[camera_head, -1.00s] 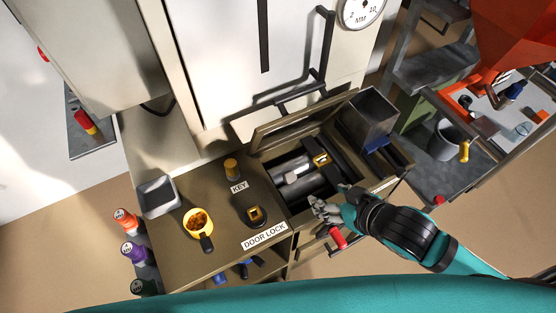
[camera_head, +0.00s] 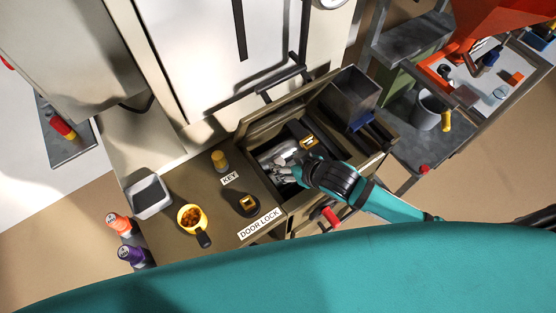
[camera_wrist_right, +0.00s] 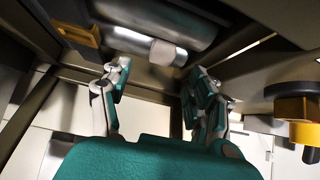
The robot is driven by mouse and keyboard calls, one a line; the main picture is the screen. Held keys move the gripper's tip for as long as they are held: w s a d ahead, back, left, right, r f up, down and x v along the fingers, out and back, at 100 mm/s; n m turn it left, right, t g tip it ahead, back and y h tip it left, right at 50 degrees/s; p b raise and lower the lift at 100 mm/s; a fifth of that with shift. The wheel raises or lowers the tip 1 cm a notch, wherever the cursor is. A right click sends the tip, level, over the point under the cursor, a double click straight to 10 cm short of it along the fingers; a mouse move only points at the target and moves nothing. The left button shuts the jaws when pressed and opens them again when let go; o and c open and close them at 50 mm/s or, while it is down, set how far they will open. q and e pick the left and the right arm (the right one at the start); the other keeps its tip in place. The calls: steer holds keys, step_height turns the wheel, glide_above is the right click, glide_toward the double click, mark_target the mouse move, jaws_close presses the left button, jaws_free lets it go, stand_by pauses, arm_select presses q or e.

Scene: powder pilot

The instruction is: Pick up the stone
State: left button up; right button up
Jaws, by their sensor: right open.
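The stone (camera_wrist_right: 163,52) is a small pale grey block lying against a shiny metal roller (camera_wrist_right: 130,42) in the right wrist view. The rollers sit in the open compartment of the brown cabinet. My right gripper (camera_wrist_right: 158,78) is open, its fingers spread to either side of the stone's line, with a gap between fingertips and stone. In the head view, my right gripper (camera_head: 283,168) is over the compartment's near left part and mostly hides the stone. My left gripper is not in view.
A raised lid (camera_head: 285,108) stands behind the compartment, and a grey metal hopper (camera_head: 350,97) is at its right. A red handle (camera_head: 330,216) juts out in front.

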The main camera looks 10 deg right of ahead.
mark_target(278, 160)
steer(key=p+x, duration=0.1)
steer(key=x, duration=0.4)
steer(key=shift+w, duration=0.1)
steer(key=c, duration=1.2)
steer(key=shift+r+b, duration=0.4)
steer(key=shift+r, duration=4.7)
